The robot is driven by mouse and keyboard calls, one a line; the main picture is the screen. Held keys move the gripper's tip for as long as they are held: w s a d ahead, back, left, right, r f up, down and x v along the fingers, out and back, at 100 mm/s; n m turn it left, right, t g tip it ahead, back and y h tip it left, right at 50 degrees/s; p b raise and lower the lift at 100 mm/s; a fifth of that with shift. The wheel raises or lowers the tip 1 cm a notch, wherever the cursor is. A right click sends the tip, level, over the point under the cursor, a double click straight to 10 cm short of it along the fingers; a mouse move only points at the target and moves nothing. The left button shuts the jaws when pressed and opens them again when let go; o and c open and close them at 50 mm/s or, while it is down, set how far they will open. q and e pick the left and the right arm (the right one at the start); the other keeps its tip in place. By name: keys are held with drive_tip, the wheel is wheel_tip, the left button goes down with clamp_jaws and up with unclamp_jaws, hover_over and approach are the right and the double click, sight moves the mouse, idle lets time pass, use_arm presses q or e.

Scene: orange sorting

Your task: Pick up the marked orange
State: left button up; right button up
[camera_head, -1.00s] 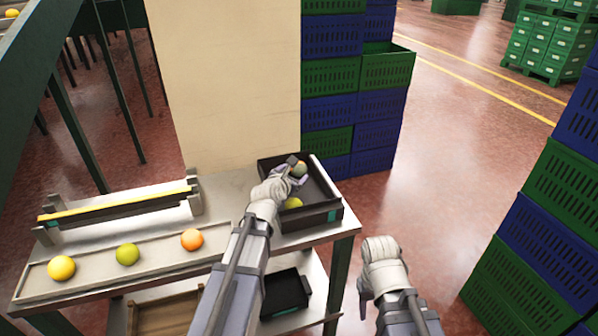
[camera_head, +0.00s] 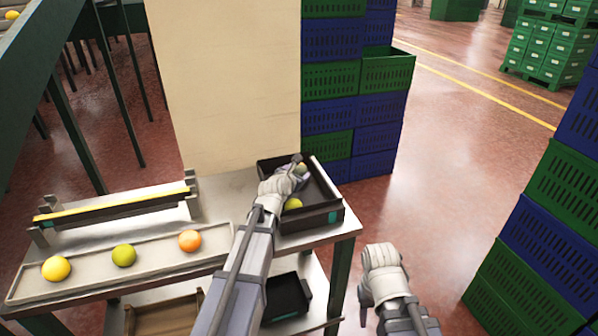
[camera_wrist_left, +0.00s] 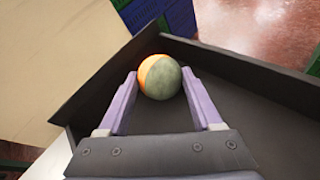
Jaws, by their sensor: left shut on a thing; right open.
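An orange with a large grey-green patch (camera_wrist_left: 161,77) sits between the two fingertips of my left gripper (camera_wrist_left: 158,82) in the left wrist view. My left gripper is shut on it. In the head view the left gripper (camera_head: 297,174) holds this fruit (camera_head: 302,168) within the dark crate (camera_head: 328,217) at the table's right end. I cannot tell whether the fruit touches the crate floor. A yellow-green fruit (camera_head: 293,203) lies in the same crate, partly hidden by my arm. My right gripper (camera_head: 368,300) is open and empty, right of the table.
A pale tray (camera_head: 75,283) on the table holds a yellow fruit (camera_head: 56,268), a green fruit (camera_head: 124,255) and an orange one (camera_head: 190,241). A cream panel (camera_head: 230,90) and stacked crates (camera_head: 332,85) stand behind. A dark box (camera_head: 285,296) sits on the lower shelf.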

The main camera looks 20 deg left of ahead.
sight(297, 168)
use_arm(q)
drive_tip(key=c, duration=0.6)
drive_tip(key=shift+o, duration=0.2)
wheel_tip(297, 168, up, 10)
drive_tip(key=p, duration=1)
